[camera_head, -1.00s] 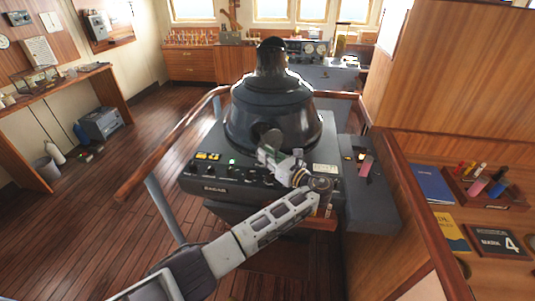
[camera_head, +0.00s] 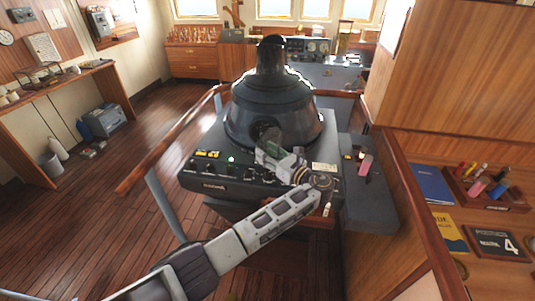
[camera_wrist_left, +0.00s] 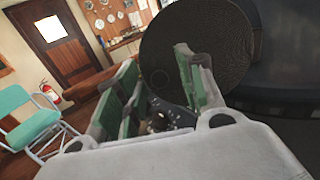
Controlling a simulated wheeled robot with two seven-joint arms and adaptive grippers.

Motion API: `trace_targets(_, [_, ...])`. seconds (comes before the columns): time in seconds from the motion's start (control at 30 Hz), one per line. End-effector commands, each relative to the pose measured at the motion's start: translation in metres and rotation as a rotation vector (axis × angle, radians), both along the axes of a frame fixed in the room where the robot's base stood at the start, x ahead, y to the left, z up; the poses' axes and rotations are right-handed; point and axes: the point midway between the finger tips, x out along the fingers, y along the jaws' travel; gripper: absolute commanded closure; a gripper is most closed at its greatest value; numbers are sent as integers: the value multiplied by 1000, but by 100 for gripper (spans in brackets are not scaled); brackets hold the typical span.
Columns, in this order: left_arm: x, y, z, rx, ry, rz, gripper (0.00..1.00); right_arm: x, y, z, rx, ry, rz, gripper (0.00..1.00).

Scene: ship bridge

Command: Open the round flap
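The round flap (camera_wrist_left: 197,40) is a dark, finely textured disc in the left wrist view. It stands out from the dark housing at the right, with the room showing past its left edge. In the head view a dark round shape (camera_head: 264,128) shows on the front of the black housing (camera_head: 272,98); whether it is the flap or the opening is hard to tell. My left gripper (camera_head: 267,150) is right in front of it. Its green-padded fingers (camera_wrist_left: 158,92) are apart, with the right finger overlapping the disc. Contact cannot be told. My right gripper is not in view.
A console panel (camera_head: 230,180) with knobs and lights lies under my left gripper. A wooden handrail (camera_head: 165,150) curves around the left side. A desk (camera_head: 440,210) with books and a pen tray stands at the right. Open floor (camera_head: 95,220) lies left.

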Motion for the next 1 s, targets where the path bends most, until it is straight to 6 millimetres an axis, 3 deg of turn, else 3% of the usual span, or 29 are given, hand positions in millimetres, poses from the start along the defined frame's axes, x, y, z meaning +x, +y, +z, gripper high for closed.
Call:
trace_targets(0.27, [0, 1, 1, 0, 1, 1, 62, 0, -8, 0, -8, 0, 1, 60])
trace_targets(0.47, [0, 0, 12, -1, 1, 1, 62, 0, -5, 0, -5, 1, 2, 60])
trace_targets(1.0, [0, 0, 83, -2, -1, 1, 62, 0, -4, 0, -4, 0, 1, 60])
